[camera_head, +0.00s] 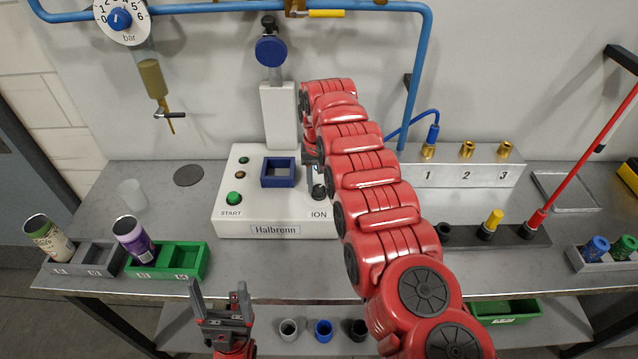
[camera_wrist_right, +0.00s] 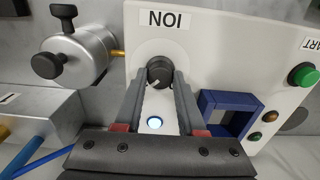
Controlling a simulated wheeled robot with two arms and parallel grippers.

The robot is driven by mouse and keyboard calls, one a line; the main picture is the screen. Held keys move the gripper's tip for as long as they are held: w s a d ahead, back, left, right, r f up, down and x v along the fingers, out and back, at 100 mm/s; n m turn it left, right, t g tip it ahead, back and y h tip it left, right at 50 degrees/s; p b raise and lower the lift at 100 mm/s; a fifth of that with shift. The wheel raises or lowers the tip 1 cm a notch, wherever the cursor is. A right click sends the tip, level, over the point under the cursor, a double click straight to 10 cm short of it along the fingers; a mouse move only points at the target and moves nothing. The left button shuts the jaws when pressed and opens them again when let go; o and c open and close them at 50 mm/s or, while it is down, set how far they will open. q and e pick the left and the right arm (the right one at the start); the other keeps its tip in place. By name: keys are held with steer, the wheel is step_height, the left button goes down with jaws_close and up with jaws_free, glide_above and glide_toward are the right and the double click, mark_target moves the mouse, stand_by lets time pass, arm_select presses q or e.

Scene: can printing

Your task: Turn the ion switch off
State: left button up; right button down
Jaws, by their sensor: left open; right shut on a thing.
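The white Halbrenn machine (camera_head: 235,217) stands on the bench with the label ION at its front right. The black ion switch (camera_wrist_right: 158,72) is a round knob below that label in the right wrist view, with a small white mark on it. It also shows beside my right gripper in the head view (camera_head: 318,192). My right gripper (camera_wrist_right: 158,80) is shut on the knob, one finger on each side. My left gripper (camera_head: 220,290) is open and empty in front of the bench edge.
A green START button (camera_head: 232,199) and a blue square frame (camera_head: 278,172) are on the machine. A silver cylinder with black knobs (camera_wrist_right: 75,58) is close by in the wrist view. Cans in holders (camera_head: 134,237) stand left. My right arm hides the bench behind it.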

steer(key=shift+f, duration=0.1)
steer(key=n+b, duration=0.2)
steer(key=b, duration=0.1)
steer(key=shift+f, duration=0.15)
steer(key=shift+n+b, duration=0.7)
steer(key=shift+n, duration=0.6)
steer(key=shift+r+n, duration=0.2)
steer(key=shift+n, duration=0.7)
steer(key=n+p, duration=0.1)
steer(key=n, duration=0.3)
steer(key=shift+n, duration=0.3)
steer(key=n, duration=0.3)
steer(key=shift+n, duration=0.3)
steer(key=shift+n+p, duration=0.3)
steer(key=shift+n, duration=1.3)
